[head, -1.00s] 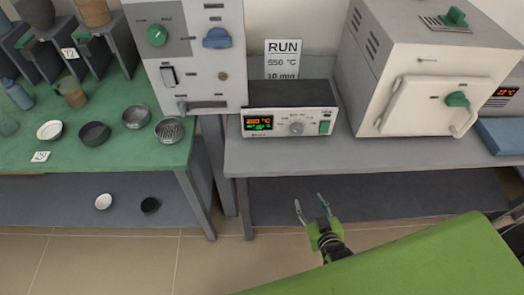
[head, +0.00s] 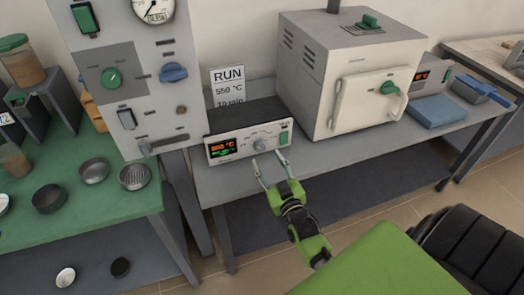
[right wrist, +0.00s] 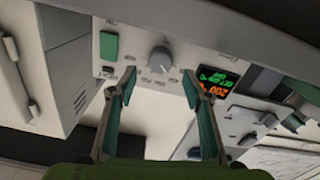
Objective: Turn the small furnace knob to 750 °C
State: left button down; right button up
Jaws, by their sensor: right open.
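The control box (head: 225,121) sits on the grey bench with a grey round knob (head: 260,144) on its front, a lit display (head: 222,147) to the knob's left and a green switch (head: 284,138) to its right. The display's orange and green digits are too small to read surely. My right gripper (head: 270,160) is open and empty, fingers pointing at the box front, just below the knob in the head view. In the right wrist view the knob (right wrist: 160,58) shows between and beyond the two fingertips (right wrist: 159,78), apart from them. My left gripper is not in view.
A white furnace (head: 345,80) with a closed door and green handle stands right of the box. A card (head: 228,88) reading RUN 550 °C 10 min is behind it. A tall grey panel (head: 125,80) stands left.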

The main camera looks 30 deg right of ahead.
aim_at(261, 149)
jog(key=x, duration=0.5)
jog(key=shift+w, duration=0.25)
jog(key=c, duration=1.1)
